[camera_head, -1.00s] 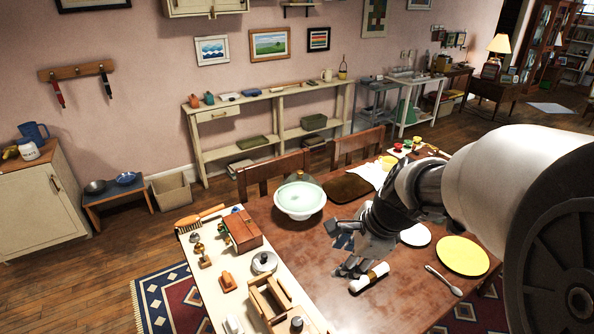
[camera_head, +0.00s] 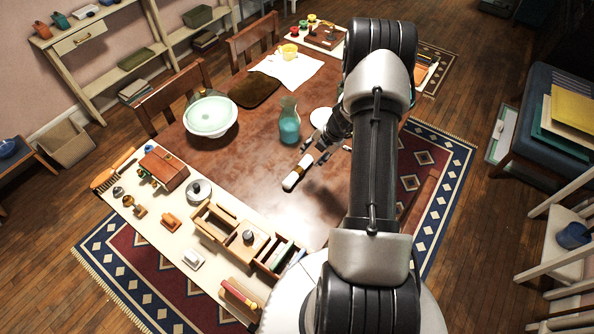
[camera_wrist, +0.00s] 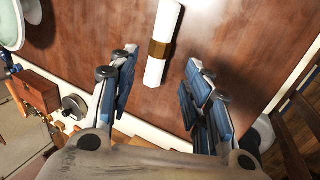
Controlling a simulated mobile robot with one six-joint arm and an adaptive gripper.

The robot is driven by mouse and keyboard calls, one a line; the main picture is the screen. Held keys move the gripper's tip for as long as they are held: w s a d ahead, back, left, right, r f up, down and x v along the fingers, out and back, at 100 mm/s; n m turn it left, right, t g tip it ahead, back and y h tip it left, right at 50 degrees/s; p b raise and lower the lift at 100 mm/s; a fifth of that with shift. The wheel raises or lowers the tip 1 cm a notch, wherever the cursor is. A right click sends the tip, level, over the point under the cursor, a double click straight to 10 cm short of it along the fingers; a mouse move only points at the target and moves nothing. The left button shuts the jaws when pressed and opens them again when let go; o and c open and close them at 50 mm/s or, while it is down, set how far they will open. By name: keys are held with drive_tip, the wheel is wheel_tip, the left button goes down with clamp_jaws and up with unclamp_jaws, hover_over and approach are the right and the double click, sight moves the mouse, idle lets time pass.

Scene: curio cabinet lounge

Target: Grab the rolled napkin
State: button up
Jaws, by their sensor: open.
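The rolled napkin (camera_head: 292,179) is a white roll with a brown-gold band around its middle. It lies on the brown wooden table (camera_head: 262,160), near its front edge. In the wrist view the napkin (camera_wrist: 168,22) lies lengthwise ahead of my gripper (camera_wrist: 157,84), between the lines of the two open blue-grey fingers. No finger appears to touch it. In the head view my gripper (camera_head: 325,150) is just right of and beyond the napkin, partly hidden by my arm. The jaws are open and empty.
A teal-filled glass jug (camera_head: 289,127) stands beyond the napkin. A cream side surface (camera_head: 205,275) holds wooden boxes and small items along the table's left front. Bare tabletop surrounds the napkin.

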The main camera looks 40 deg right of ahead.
drive_tip(key=b, duration=0.2)
approach(300, 169)
drive_tip(key=x, duration=0.3)
drive_tip(key=d+x, duration=0.1)
drive_tip(key=shift+w+a+f, duration=0.1)
drive_tip(key=shift+w+f, duration=0.2)
drive_tip(key=shift+w, duration=0.15)
drive_tip(key=x, duration=0.1)
drive_tip(key=b+x, duration=0.1)
drive_tip(key=x, duration=0.2)
drive_tip(key=shift+s+a+f+b, duration=0.25)
drive_tip(key=shift+a+f+b, duration=0.05)
drive_tip(key=shift+a+f, duration=0.1)
drive_tip(key=shift+w+f, duration=0.15)
drive_tip(key=shift+f, duration=0.1)
drive_tip(key=shift+c, duration=0.5)
drive_tip(key=c, duration=0.7)
drive_tip(key=shift+r, duration=0.15)
drive_tip(key=shift+c, duration=0.2)
